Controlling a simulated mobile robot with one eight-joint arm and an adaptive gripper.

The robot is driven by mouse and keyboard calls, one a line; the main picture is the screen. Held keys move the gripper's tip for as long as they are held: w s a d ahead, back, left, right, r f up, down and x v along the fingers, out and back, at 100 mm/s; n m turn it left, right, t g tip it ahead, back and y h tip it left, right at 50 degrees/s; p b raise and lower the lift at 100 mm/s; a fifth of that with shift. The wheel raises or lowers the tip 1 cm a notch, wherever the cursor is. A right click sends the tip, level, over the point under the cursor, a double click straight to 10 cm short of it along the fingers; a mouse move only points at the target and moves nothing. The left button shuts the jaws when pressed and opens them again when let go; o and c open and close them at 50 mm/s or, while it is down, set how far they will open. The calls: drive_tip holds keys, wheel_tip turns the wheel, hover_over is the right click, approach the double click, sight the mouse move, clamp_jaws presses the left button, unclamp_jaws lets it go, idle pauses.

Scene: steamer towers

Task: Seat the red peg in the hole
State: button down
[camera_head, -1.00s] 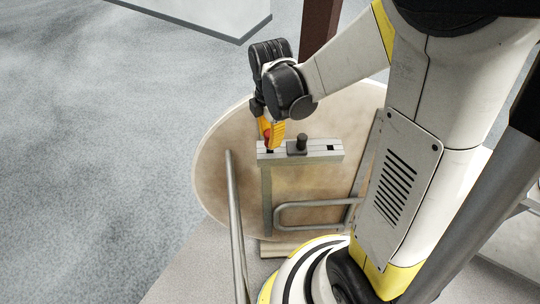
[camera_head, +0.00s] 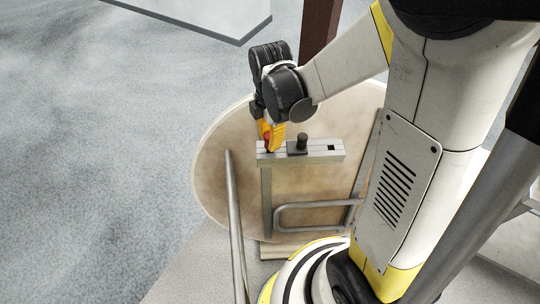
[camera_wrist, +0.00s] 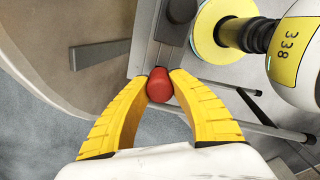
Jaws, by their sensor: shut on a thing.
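My gripper (camera_head: 270,140) is shut on the red peg (camera_wrist: 160,86), which sits between its yellow fingers. In the head view only a little red of the peg (camera_head: 266,136) shows beside the fingers. The fingertips are at the left end of a pale grey block (camera_head: 318,151). The peg's lower end is hidden, so I cannot tell whether it is in a hole there. A dark square hole (camera_head: 331,148) is open at the block's right end.
The block stands above a round tan board (camera_head: 222,150). Metal bars (camera_head: 233,200) stand in front. Open floor lies left.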

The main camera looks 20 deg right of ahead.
drive_tip(key=shift+f+b, duration=0.7)
drive_tip(key=shift+f, duration=0.1)
idle(0.5)
drive_tip(key=c, duration=1.2)
unclamp_jaws()
wheel_tip(320, 180, up, 12)
drive_tip(key=shift+r, duration=0.1)
